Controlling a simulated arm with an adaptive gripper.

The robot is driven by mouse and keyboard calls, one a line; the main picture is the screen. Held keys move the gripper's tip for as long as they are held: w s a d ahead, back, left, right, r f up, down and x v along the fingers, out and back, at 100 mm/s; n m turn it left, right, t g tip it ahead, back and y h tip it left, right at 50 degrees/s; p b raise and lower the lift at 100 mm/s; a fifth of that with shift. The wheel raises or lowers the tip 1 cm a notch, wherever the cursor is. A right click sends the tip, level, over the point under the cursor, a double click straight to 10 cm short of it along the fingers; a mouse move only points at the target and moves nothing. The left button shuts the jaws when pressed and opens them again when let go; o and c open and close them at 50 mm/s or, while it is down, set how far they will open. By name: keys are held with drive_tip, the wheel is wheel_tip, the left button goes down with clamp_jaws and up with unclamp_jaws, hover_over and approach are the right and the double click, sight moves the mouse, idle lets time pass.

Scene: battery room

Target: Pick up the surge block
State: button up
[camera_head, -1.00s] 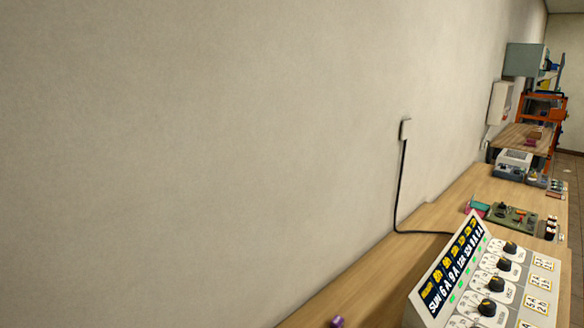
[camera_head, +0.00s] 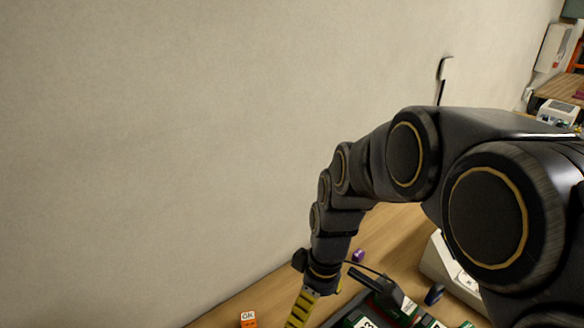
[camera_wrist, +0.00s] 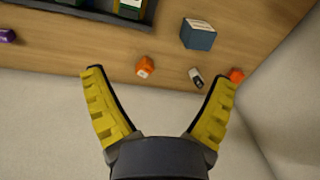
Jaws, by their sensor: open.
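My gripper (camera_wrist: 162,75) is open and empty in the wrist view, its yellow fingers spread above the wooden bench. An orange block (camera_wrist: 145,66) with a pale label lies between the fingertips, apart from both. A small dark block (camera_wrist: 196,77) with a white face lies near the right finger, and a second orange block (camera_wrist: 236,74) is just by that fingertip. A larger blue block (camera_wrist: 198,36) with a white top stands farther off. I cannot tell which block is the surge block. In the head view one yellow finger (camera_head: 300,309) shows, pointing down.
A dark tray (camera_wrist: 92,13) holding green and white labelled items lies at the top left of the wrist view. A purple block (camera_wrist: 7,36) lies left. The pale wall (camera_head: 150,150) runs close along the bench. A dark rounded object (camera_head: 434,294) stands by the tray.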

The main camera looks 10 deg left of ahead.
drive_tip(key=w+a+f+n, duration=0.6)
drive_tip(key=w+a+f, duration=0.1)
drive_tip(key=a+f, duration=0.1)
drive_tip(key=n, duration=0.4)
hover_over(249, 320)
drive_tip(key=shift+y, duration=0.3)
drive_tip(key=f, duration=0.8)
drive_tip(key=shift+w+d+f, duration=0.15)
drive_tip(key=shift+w+f, duration=0.05)
drive_tip(key=shift+f, duration=0.05)
drive_tip(key=shift+n, duration=0.3)
drive_tip(key=f, duration=0.7)
drive_tip(key=shift+s+a+f, duration=0.25)
drive_tip(key=shift+a+f, duration=0.1)
drive_tip(key=c, duration=1.2)
